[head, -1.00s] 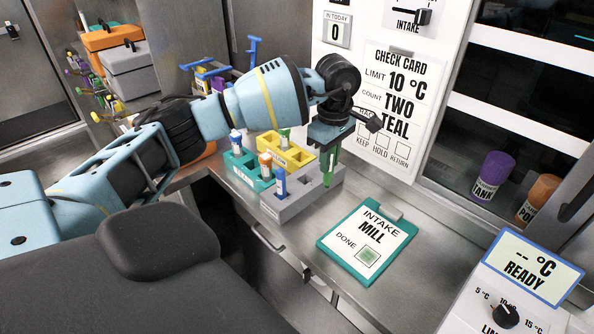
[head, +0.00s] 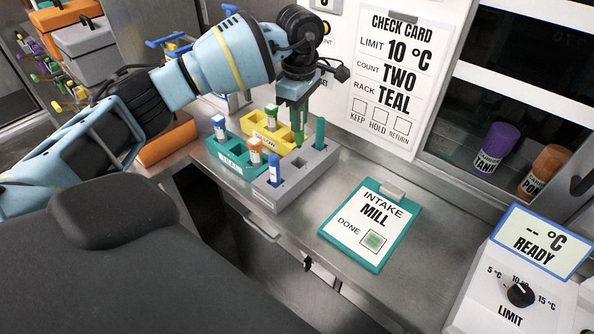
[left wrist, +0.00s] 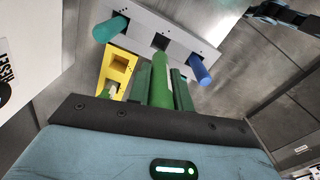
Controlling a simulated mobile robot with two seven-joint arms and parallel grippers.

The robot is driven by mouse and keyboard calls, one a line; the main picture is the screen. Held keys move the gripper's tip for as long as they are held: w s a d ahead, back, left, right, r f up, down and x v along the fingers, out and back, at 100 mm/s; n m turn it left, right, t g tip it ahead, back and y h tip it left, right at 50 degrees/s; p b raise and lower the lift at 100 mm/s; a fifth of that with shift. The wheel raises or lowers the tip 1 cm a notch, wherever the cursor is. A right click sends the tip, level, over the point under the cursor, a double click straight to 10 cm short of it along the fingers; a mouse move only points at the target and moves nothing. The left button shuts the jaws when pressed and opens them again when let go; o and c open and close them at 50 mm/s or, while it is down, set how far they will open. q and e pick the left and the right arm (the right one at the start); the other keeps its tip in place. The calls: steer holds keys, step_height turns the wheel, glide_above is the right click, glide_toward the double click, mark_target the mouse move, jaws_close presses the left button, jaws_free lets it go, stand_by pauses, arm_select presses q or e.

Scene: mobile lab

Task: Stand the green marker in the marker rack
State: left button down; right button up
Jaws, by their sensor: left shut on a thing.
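My left gripper (head: 297,108) is shut on the green marker (left wrist: 160,80), which is upright between its fingers. In the head view the marker is hard to tell from the green fingers. They hang over the grey marker rack (head: 262,194), close above its middle hole, which looks empty. In the left wrist view the marker points towards the middle hole of the rack (left wrist: 195,42); whether its tip is inside cannot be told. A teal marker (head: 319,134) stands in the far hole and a blue marker (head: 274,170) in the near hole. My right gripper is not in view.
A teal rack (head: 225,163) and a yellow rack (head: 250,124) with capped vials stand left of the marker rack. A clipboard (head: 395,222) lies to its right. A limit dial box (head: 500,290) is at the lower right. Bare counter lies between.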

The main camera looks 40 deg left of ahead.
mark_target(299, 143)
arm_select(q)
step_height(299, 143, down, 10)
steer(key=shift+r, duration=0.25)
steer(key=shift+f, duration=0.2)
stand_by(0.4)
steer(key=shift+f, duration=0.2)
steer(key=c, duration=1.3)
jaws_free()
steer(key=shift+o, duration=0.2)
steer(key=shift+r, duration=0.1)
